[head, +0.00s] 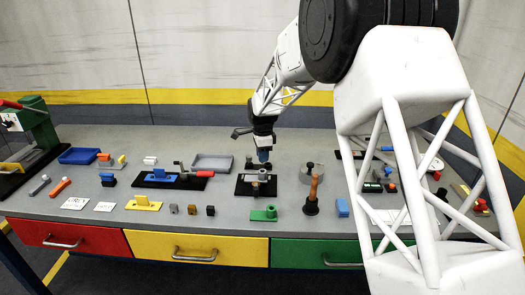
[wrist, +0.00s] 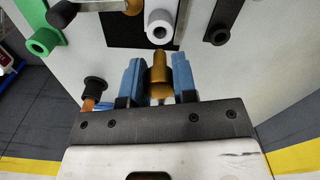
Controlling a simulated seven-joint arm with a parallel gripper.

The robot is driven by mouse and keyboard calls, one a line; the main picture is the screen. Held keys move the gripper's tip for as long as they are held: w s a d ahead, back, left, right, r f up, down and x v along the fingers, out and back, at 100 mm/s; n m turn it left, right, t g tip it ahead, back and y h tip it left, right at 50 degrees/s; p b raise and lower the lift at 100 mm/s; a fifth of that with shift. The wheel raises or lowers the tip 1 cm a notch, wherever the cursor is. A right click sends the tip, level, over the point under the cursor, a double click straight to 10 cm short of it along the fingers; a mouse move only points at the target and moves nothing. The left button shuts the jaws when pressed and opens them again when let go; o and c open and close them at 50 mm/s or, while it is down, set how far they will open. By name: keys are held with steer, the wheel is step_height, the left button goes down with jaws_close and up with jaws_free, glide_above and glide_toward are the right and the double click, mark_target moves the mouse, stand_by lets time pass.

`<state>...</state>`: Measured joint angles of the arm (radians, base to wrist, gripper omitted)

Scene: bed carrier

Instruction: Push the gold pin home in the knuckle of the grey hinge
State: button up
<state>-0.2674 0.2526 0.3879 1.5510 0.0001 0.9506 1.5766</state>
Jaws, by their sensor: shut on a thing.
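In the wrist view the gold pin (wrist: 159,72) is between the two blue fingers of my gripper (wrist: 157,64), which is shut on it. A light grey knuckle with a dark round hole (wrist: 159,27), apparently part of the grey hinge, lies just beyond the pin's far end. The pin seems outside that hole; whether they touch I cannot tell. In the head view my gripper (head: 264,156) points down over a black base plate (head: 243,188) bearing small grey parts (head: 259,176). The pin cannot be made out there.
A green block with a ring (head: 264,213) stands in front of the plate. A grey tray (head: 212,162) lies behind. The grey bench top is crowded.

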steer(key=shift+f, duration=1.2)
steer(key=shift+f, duration=1.6)
stand_by(1.9)
steer(key=o, duration=1)
steer(key=shift+o, duration=0.2)
steer(key=shift+r, duration=0.1)
steer(key=shift+r, duration=3.8)
